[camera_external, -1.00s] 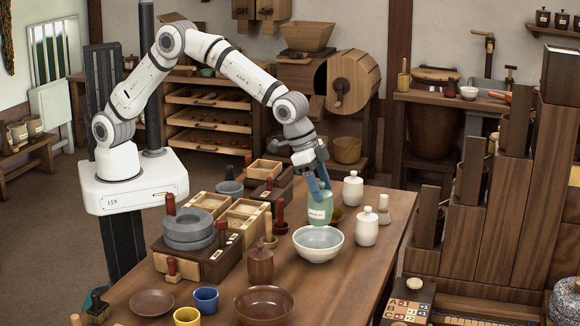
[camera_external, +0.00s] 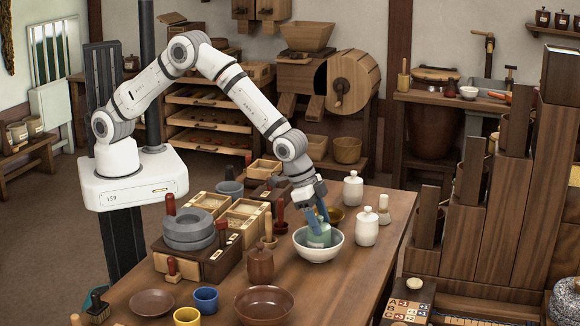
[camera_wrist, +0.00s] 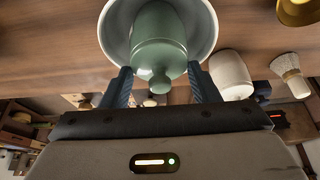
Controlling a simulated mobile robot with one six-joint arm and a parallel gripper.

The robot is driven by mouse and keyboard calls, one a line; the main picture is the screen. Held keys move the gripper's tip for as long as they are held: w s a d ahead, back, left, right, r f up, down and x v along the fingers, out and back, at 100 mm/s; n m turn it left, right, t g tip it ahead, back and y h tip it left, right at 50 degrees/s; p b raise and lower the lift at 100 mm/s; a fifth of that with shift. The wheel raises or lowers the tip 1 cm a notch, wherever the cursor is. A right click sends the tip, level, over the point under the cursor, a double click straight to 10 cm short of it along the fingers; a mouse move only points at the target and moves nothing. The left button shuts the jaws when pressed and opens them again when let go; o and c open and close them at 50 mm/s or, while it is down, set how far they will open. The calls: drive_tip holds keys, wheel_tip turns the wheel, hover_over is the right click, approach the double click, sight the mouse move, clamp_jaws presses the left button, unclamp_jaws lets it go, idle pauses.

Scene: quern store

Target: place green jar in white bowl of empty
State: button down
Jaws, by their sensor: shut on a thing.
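The green jar (camera_external: 319,236) is in the white bowl (camera_external: 318,255), its lower part hidden by the bowl's near wall. It stands close to upright, and I cannot tell whether it touches the bowl's floor. My gripper (camera_external: 320,217) is above the bowl, with its blue fingers shut on the jar. In the wrist view the jar (camera_wrist: 158,42) with its knobbed lid lies between the two fingers (camera_wrist: 162,85), and the bowl's rim (camera_wrist: 206,22) surrounds it.
Two white lidded jars (camera_external: 367,227) (camera_external: 353,189) stand right of and behind the bowl. A brown lidded jar (camera_external: 260,264) and a wooden box with stone discs (camera_external: 188,230) stand to the left. A brown dish (camera_external: 264,303) lies in front.

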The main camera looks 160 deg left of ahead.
drive_tip(key=shift+f, duration=0.15)
drive_tip(key=c, duration=0.5)
unclamp_jaws()
drive_tip(key=b+v, duration=0.1)
drive_tip(key=v, duration=1.1)
drive_tip(key=s+d+r+m+h, duration=0.1)
drive_tip(key=d+r, duration=0.3)
drive_tip(key=d, duration=0.4)
drive_tip(key=s+d+r+m, duration=0.15)
drive_tip(key=d+r, duration=0.25)
drive_tip(key=d, duration=0.4)
drive_tip(key=s+d+r+m+h, duration=0.1)
drive_tip(key=s+d+r+m, duration=0.1)
drive_tip(key=s+d, duration=0.55)
drive_tip(key=s+d+r+m, duration=0.2)
drive_tip(key=s+d, duration=0.3)
drive_tip(key=d, duration=0.5)
drive_tip(key=s+d+f+m+h, duration=0.1)
drive_tip(key=s+d+f+m, duration=0.1)
drive_tip(key=s+d, duration=0.5)
drive_tip(key=s, duration=0.4)
drive_tip(key=shift+s+d+f, duration=0.15)
drive_tip(key=shift+d+f, duration=0.05)
drive_tip(key=shift+d, duration=0.05)
